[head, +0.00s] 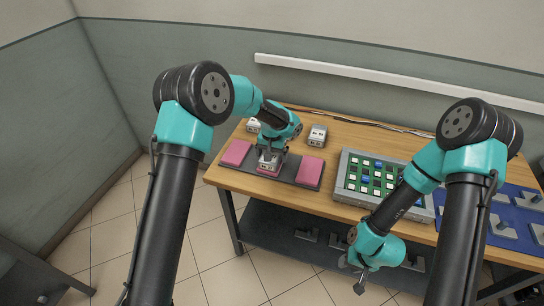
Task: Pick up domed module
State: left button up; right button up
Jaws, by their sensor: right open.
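A small grey-white module (267,166) sits on the middle pink pad of a dark tray (294,180). My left gripper (268,152) points down right over this module, at or just above its top. Its fingers are too small and too overlapped to tell whether they hold it. Two similar grey modules stand behind the tray, one (317,135) to the right and one (252,126) partly hidden by my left arm. I cannot tell which module is domed. My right gripper (361,282) is open and empty, in front of the table's front edge.
A grey-framed green board (346,181) with white and blue blocks lies right of the tray. A blue mat (520,226) with grey fixtures is at the far right. Pink pads (236,152) flank the middle one. A dark cable (350,122) runs along the back edge.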

pick_arm(q)
jog(key=c, duration=1.1)
jog(key=shift+r, duration=0.1)
jog(key=shift+r, duration=0.4)
notch_tip(320, 180, up, 3)
jog(key=shift+f, duration=0.1)
jog(key=s, duration=0.5)
jog(key=s+d+r, duration=0.1)
jog(key=s, duration=1)
jog(key=shift+d+r, duration=0.15)
jog(key=shift+d, duration=0.15)
